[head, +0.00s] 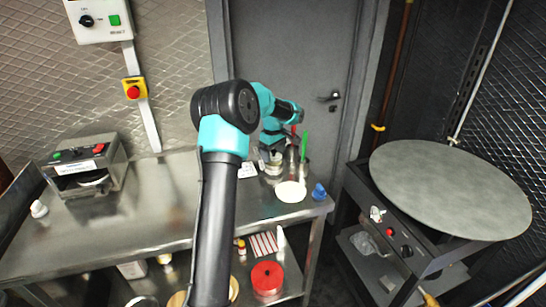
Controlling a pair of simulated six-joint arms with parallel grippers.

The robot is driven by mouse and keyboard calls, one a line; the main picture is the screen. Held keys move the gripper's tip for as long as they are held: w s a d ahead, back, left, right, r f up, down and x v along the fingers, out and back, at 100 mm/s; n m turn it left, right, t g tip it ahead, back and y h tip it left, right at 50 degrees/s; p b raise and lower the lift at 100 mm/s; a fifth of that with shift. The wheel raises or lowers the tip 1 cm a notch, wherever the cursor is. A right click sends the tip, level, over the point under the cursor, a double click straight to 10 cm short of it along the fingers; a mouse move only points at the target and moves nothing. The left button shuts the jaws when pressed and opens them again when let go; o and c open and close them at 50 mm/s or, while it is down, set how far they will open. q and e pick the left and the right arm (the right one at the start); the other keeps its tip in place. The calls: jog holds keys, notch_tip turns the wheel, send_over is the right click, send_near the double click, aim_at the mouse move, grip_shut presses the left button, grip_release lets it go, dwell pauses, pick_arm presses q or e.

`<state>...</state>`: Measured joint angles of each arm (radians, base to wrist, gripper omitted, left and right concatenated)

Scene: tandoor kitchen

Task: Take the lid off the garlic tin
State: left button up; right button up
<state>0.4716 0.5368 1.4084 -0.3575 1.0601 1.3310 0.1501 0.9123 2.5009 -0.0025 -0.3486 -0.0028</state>
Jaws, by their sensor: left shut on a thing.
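My left gripper (262,152) is at the back right of the steel table, at the top of a small pale tin (273,168) that looks like the garlic tin. It is shut on what seems to be the tin's lid, at the tin's upper edge. The fingertips and the lid are small and partly hidden by my arm, so I cannot tell whether the lid is apart from the tin. My right gripper is not in view.
A container with a green-handled tool (304,147) stands right of the tin. A white round disc (291,192) and a blue object (319,191) lie near the table's right end. A machine (88,165) stands at left. A large round griddle (450,188) is at right.

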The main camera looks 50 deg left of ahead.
pick_arm(q)
jog(key=shift+r, duration=0.55)
jog(key=shift+s+d+r, duration=0.1)
jog(key=shift+d+r, duration=0.05)
jog(key=shift+r, duration=0.1)
jog(key=s+d+r, duration=0.1)
jog(key=s+d, duration=0.9)
jog(key=d, duration=0.1)
jog(key=shift+s+d+r, duration=0.15)
jog(key=shift+s+d, duration=0.05)
jog(key=shift+d, duration=0.2)
